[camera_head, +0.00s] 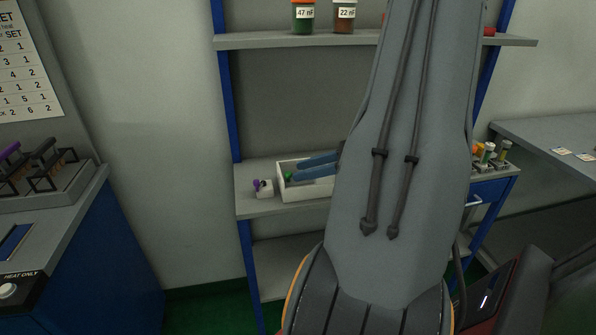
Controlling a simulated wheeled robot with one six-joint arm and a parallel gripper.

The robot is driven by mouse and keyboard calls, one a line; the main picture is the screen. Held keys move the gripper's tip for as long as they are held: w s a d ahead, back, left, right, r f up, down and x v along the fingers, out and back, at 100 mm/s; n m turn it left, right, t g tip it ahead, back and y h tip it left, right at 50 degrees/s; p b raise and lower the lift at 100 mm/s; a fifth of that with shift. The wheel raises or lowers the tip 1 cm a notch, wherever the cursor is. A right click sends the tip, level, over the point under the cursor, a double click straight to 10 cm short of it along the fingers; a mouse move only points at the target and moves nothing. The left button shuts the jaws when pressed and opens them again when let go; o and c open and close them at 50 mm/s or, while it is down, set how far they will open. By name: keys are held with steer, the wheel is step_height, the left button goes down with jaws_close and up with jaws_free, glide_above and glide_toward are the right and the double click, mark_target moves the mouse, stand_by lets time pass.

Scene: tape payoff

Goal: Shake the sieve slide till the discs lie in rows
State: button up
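I cannot make out a sieve slide or any discs in the head view. The large grey link of my own arm (405,150) fills the middle right and hides part of the shelf unit behind it. My gripper cannot be made out. A white open tray (308,191) stands on the middle shelf, its right end hidden by my arm. Two blue bars (318,166) and a small green piece (288,176) show at the tray; I cannot tell what they are.
A small white block with purple and dark tops (263,188) stands left of the tray on the middle shelf (250,209). Labelled jars (303,17) stand on the upper shelf. A blue cabinet (95,260) with a rack (55,190) is at left; a grey table (550,150) is at right.

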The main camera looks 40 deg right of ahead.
steer(key=shift+x, duration=1.3)
jaws_close()
